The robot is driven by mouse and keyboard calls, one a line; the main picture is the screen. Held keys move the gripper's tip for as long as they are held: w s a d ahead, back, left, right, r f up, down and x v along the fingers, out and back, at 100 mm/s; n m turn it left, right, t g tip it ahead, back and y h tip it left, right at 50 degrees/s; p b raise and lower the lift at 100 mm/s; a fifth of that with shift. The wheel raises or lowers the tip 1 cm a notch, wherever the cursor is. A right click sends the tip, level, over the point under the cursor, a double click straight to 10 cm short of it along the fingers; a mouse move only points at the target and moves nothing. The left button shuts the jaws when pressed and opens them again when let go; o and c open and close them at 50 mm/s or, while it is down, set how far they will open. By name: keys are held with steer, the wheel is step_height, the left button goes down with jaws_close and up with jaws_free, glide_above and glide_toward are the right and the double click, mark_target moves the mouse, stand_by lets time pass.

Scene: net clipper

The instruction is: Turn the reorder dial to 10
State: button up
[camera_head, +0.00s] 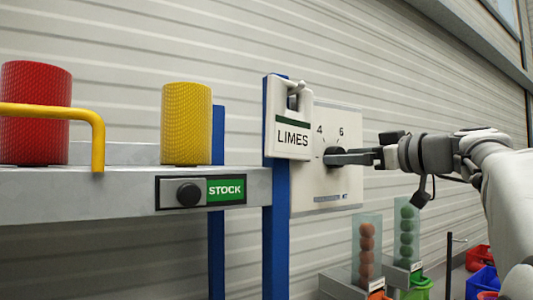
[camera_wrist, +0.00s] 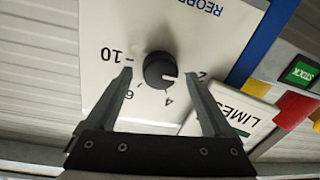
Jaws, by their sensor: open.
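The reorder dial (camera_wrist: 160,70) is a round black knob on a white panel (camera_wrist: 105,25) lettered "REOR…", seen upside down in the wrist view. Its white mark points right, toward the 2. The 4 and 6 lie below it, and the 10 is at left; any 8 is hidden by a finger. My gripper (camera_wrist: 158,76) is open, with one finger on each side of the knob; I cannot tell whether they touch it. In the head view my gripper (camera_head: 340,157) reaches the panel (camera_head: 345,125) from the right and partly covers the dial (camera_head: 331,151).
A LIMES tag (camera_head: 292,139) hangs just left of the dial, overlapping the panel edge by a blue post (camera_head: 275,225). A shelf (camera_head: 90,190) with a STOCK knob (camera_head: 188,194), red roll (camera_head: 38,85) and yellow roll (camera_head: 186,122) is at left. Clear produce tubes (camera_head: 367,250) stand below.

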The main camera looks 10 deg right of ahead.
steer(key=c, duration=1.4)
steer(key=shift+o, duration=0.2)
